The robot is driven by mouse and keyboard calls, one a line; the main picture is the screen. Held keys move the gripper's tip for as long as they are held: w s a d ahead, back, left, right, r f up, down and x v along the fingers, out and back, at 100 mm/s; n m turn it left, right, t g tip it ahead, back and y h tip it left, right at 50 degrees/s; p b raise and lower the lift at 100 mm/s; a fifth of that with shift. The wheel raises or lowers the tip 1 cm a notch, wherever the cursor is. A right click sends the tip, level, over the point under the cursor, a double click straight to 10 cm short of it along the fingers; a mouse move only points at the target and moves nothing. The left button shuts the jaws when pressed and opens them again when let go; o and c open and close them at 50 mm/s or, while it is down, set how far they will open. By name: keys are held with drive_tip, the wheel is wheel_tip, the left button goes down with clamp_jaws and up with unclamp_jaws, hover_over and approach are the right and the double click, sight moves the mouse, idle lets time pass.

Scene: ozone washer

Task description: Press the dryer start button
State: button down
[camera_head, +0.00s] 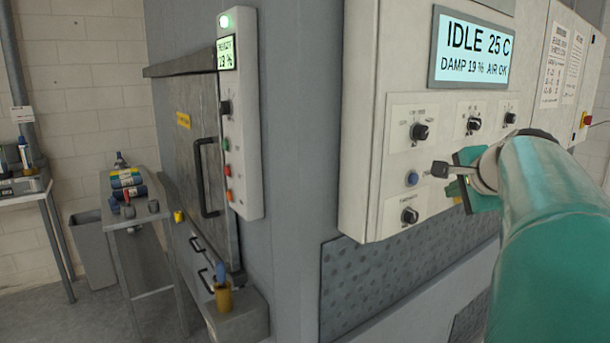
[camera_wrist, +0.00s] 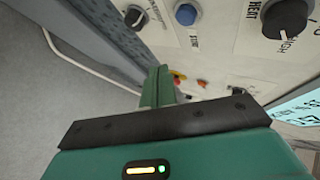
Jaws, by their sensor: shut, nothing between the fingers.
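A wall panel with a screen (camera_head: 472,53) reading IDLE 25 C, DAMP 19 %, AIR OK fills the right of the head view. Its blue round button (camera_head: 412,178) sits left of my gripper; it also shows at the top of the wrist view (camera_wrist: 186,14). Contact with the panel cannot be told. My gripper hides part of the panel's lower middle.
Black knobs stick out around the blue button: one above (camera_head: 419,132), one below (camera_head: 409,215). A narrow control strip (camera_head: 243,190) with a green lamp stands on the cabinet at left. A metal table (camera_head: 138,216) and open floor (camera_head: 40,315) lie further left.

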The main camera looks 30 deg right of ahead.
drive_tip(key=shift+w+a, duration=0.15)
drive_tip(key=shift+w, duration=1.25)
drive_tip(key=shift+w+a, duration=0.1)
drive_tip(key=shift+w, duration=1.25)
drive_tip(key=shift+w, duration=0.1)
drive_tip(key=shift+w, duration=0.3)
drive_tip(key=shift+w+a, duration=0.15)
drive_tip(key=shift+w, duration=0.35)
idle(0.5)
drive_tip(key=shift+s, duration=0.9)
drive_tip(key=shift+s+d, duration=0.15)
drive_tip(key=shift+s, duration=1.1)
drive_tip(key=shift+s+d, duration=0.15)
drive_tip(key=shift+s, duration=1.1)
